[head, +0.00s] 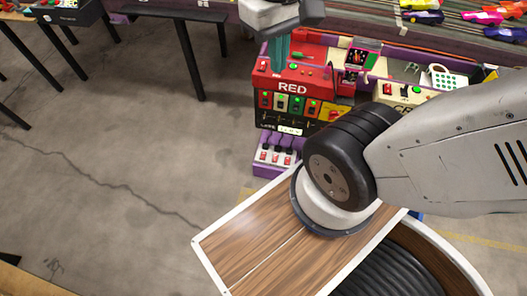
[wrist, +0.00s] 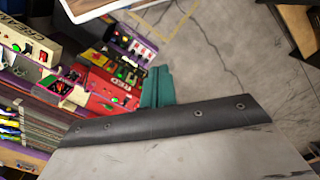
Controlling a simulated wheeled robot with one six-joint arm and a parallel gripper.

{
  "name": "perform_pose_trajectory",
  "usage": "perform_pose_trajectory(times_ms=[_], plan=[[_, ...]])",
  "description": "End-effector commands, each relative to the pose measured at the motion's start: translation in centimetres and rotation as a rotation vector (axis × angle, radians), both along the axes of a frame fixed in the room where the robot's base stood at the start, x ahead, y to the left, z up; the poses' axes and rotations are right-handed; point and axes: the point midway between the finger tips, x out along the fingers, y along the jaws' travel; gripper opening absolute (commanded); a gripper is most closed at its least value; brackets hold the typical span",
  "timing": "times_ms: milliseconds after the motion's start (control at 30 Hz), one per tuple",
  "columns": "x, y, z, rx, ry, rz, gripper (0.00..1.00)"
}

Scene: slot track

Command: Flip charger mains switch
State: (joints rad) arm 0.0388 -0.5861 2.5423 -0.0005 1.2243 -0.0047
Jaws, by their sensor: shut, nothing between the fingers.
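My gripper (head: 279,52) shows in the head view as teal fingers pointing down, shut and empty, over the back left of a red box (head: 292,86) marked "RED". In the wrist view my gripper (wrist: 158,88) is close beside the same red box (wrist: 98,88). The box has green lights on top and a black front panel (head: 288,121) with several coloured switches. A purple strip (head: 275,153) with red and white rocker switches sits below it. I cannot tell which switch is the charger mains switch. I cannot tell whether the fingertips touch the box.
A cream box (head: 403,92) with switches stands right of the red box, partly hidden by my arm. Toy cars (head: 481,17) are on the track table at the back right. Concrete floor (head: 120,130) lies open on the left.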

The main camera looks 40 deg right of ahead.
Motion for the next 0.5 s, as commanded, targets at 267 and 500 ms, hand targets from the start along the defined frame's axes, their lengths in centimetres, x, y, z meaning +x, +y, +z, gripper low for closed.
perform_pose_trajectory(times_ms=[267, 500], plan=[[-1.7, 0.7, 2.4, -0.006, -0.144, 0.029, 0.0], [-1.8, 0.7, 2.6, -0.006, -0.154, 0.032, 0.0]])
